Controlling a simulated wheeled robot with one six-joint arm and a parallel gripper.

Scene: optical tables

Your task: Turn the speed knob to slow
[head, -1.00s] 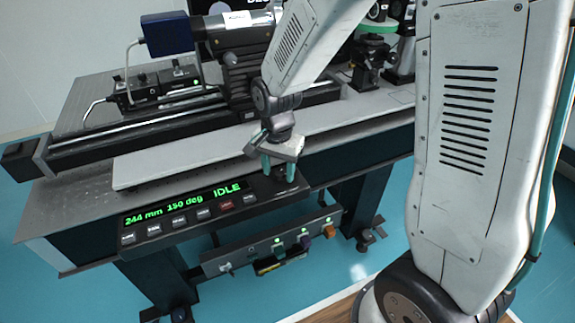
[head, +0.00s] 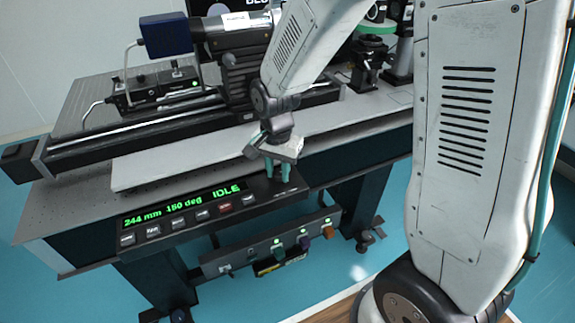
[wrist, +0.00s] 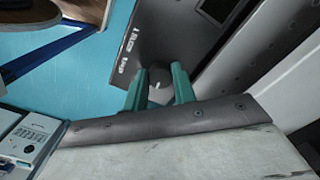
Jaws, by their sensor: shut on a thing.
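The speed knob (wrist: 159,93) is a dark round knob with a small pale mark, on the dark control panel. It shows in the wrist view between the teal fingertips of my gripper (wrist: 159,78). In the head view my gripper (head: 277,174) points down at the right end of the control panel (head: 262,208), and its fingers hide the knob. The fingers are shut on the knob. The panel's display (head: 184,206) reads 244 mm, 150 deg, IDLE in green. Lettering beside the knob is too blurred to read surely.
A row of push buttons (head: 178,224) lies on the panel left of my gripper. A lower strip (head: 240,262) carries several coloured knobs. Behind stand a long pale plate (head: 170,175), a rail stage and optics on the table.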

